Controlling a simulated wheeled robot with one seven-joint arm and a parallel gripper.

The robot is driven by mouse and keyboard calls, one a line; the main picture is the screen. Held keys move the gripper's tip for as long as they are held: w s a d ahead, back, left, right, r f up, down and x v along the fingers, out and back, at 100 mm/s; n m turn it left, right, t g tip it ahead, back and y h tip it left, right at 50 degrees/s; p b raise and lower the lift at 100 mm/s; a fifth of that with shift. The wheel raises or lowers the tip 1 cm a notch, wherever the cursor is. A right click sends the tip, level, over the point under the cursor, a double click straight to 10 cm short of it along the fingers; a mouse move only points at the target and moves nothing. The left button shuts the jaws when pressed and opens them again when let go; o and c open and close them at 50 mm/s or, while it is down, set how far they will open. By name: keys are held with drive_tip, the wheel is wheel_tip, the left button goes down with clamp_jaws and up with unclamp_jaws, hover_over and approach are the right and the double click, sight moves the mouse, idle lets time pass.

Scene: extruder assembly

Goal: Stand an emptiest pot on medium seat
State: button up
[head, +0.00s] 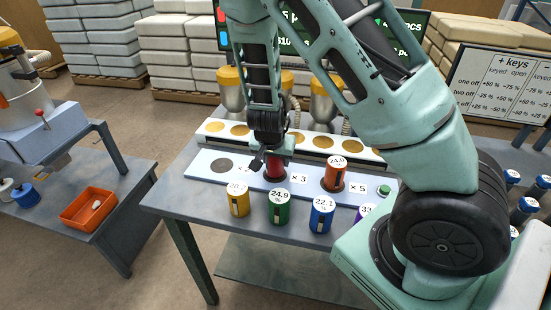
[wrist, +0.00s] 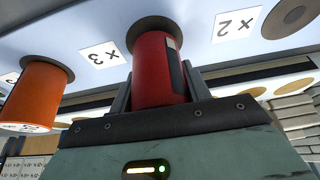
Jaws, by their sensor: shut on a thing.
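A red pot (head: 275,167) is between the fingers of my gripper (head: 268,155), upright at the dark round middle seat marked x 3. In the wrist view the red pot (wrist: 158,62) has its base at the dark disc, and my gripper (wrist: 155,98) is shut around its sides. Whether a thin gap is left under it I cannot tell. An orange pot (head: 336,172) stands on the right seat, by x 5. The left seat (head: 221,166) is bare. In front stand a yellow pot (head: 238,199), a green pot (head: 278,205), a blue pot (head: 321,214) and a partly hidden purple pot (head: 363,214).
A white strip with yellow discs (head: 239,130) runs behind the seat plate (head: 200,165). A green button (head: 384,192) is at the right. An orange tray (head: 88,207) lies on a side table. A sign with key percentages (head: 500,85) stands at the right.

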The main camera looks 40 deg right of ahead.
drive_tip(key=shift+f+b, duration=0.45)
drive_tip(key=o, duration=1.1)
drive_tip(key=shift+o, duration=0.2)
drive_tip(key=p+v, duration=0.8)
drive_tip(key=v, duration=0.9)
drive_tip(key=shift+r+p, duration=0.25)
drive_tip(key=shift+p, duration=0.15)
